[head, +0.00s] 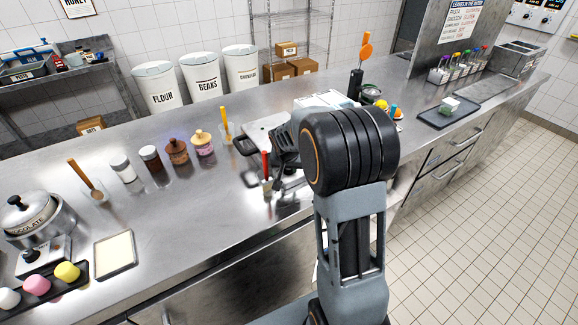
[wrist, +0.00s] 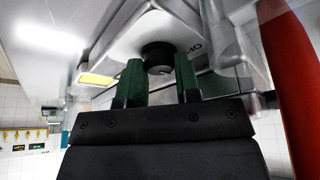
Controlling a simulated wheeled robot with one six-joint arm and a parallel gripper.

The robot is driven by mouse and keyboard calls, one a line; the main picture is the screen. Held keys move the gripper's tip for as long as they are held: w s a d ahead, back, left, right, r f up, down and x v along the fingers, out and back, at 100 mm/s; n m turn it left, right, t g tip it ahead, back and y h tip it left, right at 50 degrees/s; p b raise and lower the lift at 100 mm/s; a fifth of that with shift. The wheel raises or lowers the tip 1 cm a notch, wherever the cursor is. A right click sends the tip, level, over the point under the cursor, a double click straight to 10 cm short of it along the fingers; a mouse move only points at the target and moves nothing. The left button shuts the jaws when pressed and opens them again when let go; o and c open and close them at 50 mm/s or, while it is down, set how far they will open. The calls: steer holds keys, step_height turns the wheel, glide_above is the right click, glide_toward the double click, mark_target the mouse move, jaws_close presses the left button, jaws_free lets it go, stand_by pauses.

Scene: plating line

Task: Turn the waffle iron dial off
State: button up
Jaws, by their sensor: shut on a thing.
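In the wrist view the waffle iron dial (wrist: 158,57) is a round black knob on the grey front of the waffle iron (wrist: 205,25). Lettering that looks like "OFF" shows beside it. My gripper (wrist: 160,75) has a green finger on each side of the dial and is shut on it. In the head view the waffle iron (head: 268,128) stands on the steel counter, partly hidden behind my arm. The dial and my gripper's fingertips are hidden there.
A red-handled utensil in a small holder (head: 267,185) stands close to the left of my arm. Jars (head: 177,151) line the counter (head: 200,205) further left. A tray with a block (head: 450,108) lies to the right. A yellow patch (wrist: 96,79) shows left of the dial in the wrist view.

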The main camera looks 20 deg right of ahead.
steer(key=shift+c, duration=0.9)
steer(key=shift+n, duration=0.3)
steer(key=shift+d+n+y+p, duration=0.1)
steer(key=shift+n+y+p, duration=0.45)
steer(key=shift+n, duration=0.45)
steer(key=shift+f+n+t+y, duration=0.1)
steer(key=shift+n+t+y, duration=0.2)
steer(key=shift+n, duration=0.6)
steer(key=n+b, duration=0.1)
steer(key=n+y+b, duration=0.1)
steer(key=b, duration=0.1)
steer(key=n+b, duration=0.1)
steer(key=shift+d+f+b, duration=0.15)
steer(key=shift+f+b, duration=0.1)
steer(key=shift+b, duration=0.1)
steer(key=n+b, duration=0.1)
steer(key=n+y+b, duration=0.1)
steer(key=n, duration=0.1)
steer(key=n+y+b, duration=0.1)
steer(key=shift+r+b, duration=0.25)
steer(key=shift+b, duration=0.15)
steer(key=shift+n+g, duration=0.4)
